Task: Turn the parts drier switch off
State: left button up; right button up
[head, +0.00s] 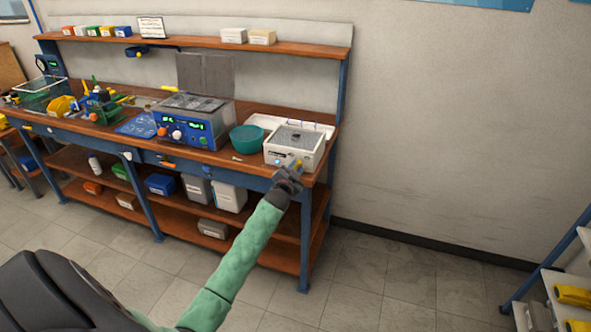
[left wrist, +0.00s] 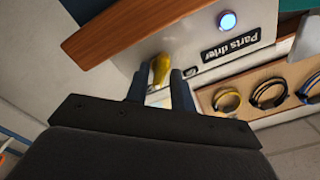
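The parts drier (head: 292,150) is a white box with a grey mesh top at the right end of the bench. In the left wrist view its front panel (left wrist: 195,45) carries the label "Parts drier" (left wrist: 230,41), a glowing blue lamp (left wrist: 227,20) and a yellow switch knob (left wrist: 160,68). My left gripper (head: 294,168) is at the drier's front. In the left wrist view its two dark fingers (left wrist: 159,80) are apart, with the yellow knob at the gap between their tips. I cannot tell whether they touch it. My right gripper is not in view.
A teal bowl (head: 247,138) stands just left of the drier, and a blue device with a metal lid (head: 193,120) is further left. The bench's wooden edge (left wrist: 120,30) runs close by the gripper. Shelves below hold boxes (head: 229,195). Floor right of the bench is clear.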

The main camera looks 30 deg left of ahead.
pick_arm(q)
grip_shut()
